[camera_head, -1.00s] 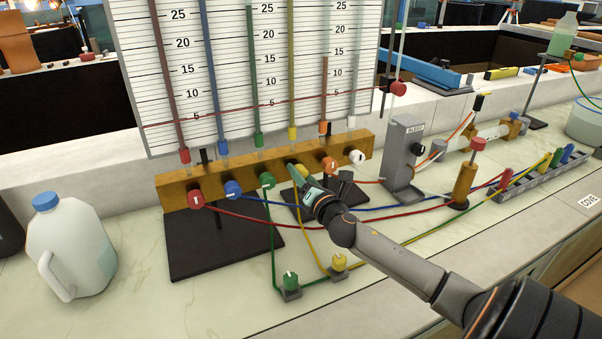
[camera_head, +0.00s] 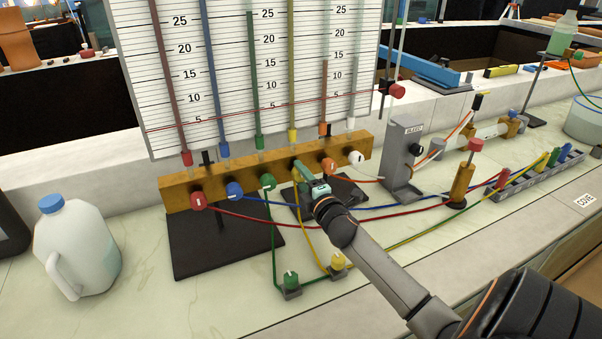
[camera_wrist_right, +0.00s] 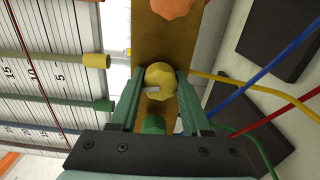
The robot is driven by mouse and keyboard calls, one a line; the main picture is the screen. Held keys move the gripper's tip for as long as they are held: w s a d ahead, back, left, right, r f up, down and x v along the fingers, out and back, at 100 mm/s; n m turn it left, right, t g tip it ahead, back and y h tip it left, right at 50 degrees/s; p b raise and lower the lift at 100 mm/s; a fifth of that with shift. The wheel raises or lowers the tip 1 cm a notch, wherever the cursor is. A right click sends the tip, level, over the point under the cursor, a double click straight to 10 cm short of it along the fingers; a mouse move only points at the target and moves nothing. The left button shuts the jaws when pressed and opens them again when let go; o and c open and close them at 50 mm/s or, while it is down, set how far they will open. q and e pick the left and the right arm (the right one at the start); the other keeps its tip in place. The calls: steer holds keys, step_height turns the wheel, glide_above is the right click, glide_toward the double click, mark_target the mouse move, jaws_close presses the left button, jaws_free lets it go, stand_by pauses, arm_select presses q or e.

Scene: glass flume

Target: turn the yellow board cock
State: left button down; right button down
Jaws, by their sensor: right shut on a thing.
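The wooden manifold bar (camera_head: 222,181) carries a row of coloured cocks below the gauge tubes. The yellow board cock (camera_wrist_right: 161,77) is a faceted knob with a pale pointer mark, seen in the right wrist view. My right gripper (camera_head: 299,172) reaches the bar below the yellow tube and hides this cock in the head view. In the wrist view its green fingers (camera_wrist_right: 159,84) lie on either side of the yellow knob, shut on it. The green board cock (camera_head: 267,181) and orange board cock (camera_head: 328,166) are its neighbours. My left gripper is not in view.
A yellow bench cock (camera_head: 338,262) and a green bench cock (camera_head: 291,279) stand in front. Red, blue, yellow and green hoses cross the bench. A grey bleed stand (camera_head: 402,155) is to the right, a white jug (camera_head: 78,250) to the left.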

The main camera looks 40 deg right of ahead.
steer(key=shift+m+p, duration=0.35)
steer(key=shift+m, duration=0.75)
steer(key=shift+c, duration=1.9)
jaws_free()
steer(key=v, duration=1.2)
steer(key=shift+s, duration=0.3)
